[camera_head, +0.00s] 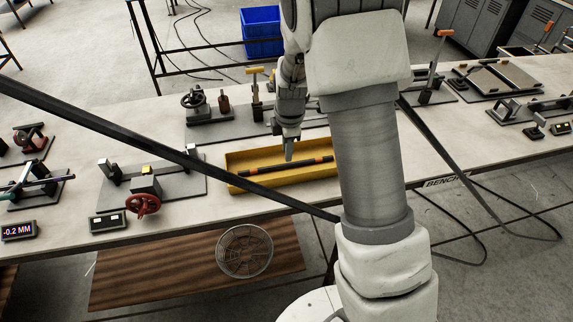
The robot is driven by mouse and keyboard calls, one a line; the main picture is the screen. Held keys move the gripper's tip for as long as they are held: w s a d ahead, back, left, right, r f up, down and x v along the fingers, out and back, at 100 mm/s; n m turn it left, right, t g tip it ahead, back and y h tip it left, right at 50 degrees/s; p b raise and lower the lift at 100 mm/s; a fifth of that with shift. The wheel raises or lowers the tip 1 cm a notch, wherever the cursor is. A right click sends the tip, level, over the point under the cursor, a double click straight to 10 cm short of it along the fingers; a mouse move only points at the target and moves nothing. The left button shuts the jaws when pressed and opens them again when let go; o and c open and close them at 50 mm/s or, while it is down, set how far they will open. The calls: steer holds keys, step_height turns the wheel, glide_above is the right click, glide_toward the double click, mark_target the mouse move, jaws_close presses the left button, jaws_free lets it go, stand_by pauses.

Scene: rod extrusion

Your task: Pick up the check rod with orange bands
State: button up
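The check rod (283,166) is a dark rod with orange bands near its ends. It lies lengthwise in a shallow yellow tray (240,156) on the bench, in the middle of the head view. My gripper (289,157) points down over the tray, just above or at the rod's middle. Its fingers look narrow and close together, but at this size I cannot tell whether they are open, shut, or touching the rod. My forearm hides the right end of the tray.
On the bench (75,218), a fixture with a red handwheel (143,204) stands left of the tray. A fixture with a dark handwheel (193,98) and an upright yellow-topped clamp (256,95) stand behind it. A dark bar crosses the view diagonally. A blue bin (261,30) is on the floor.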

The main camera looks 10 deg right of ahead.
mark_target(287, 164)
steer(key=shift+w+d+f+p, duration=0.1)
steer(key=shift+w+f+p, duration=0.1)
steer(key=shift+f, duration=1.1)
steer(key=shift+w+f+p, duration=0.1)
steer(key=shift+f+p, duration=0.1)
steer(key=shift+f, duration=1.05)
steer(key=shift+c, duration=0.2)
jaws_close()
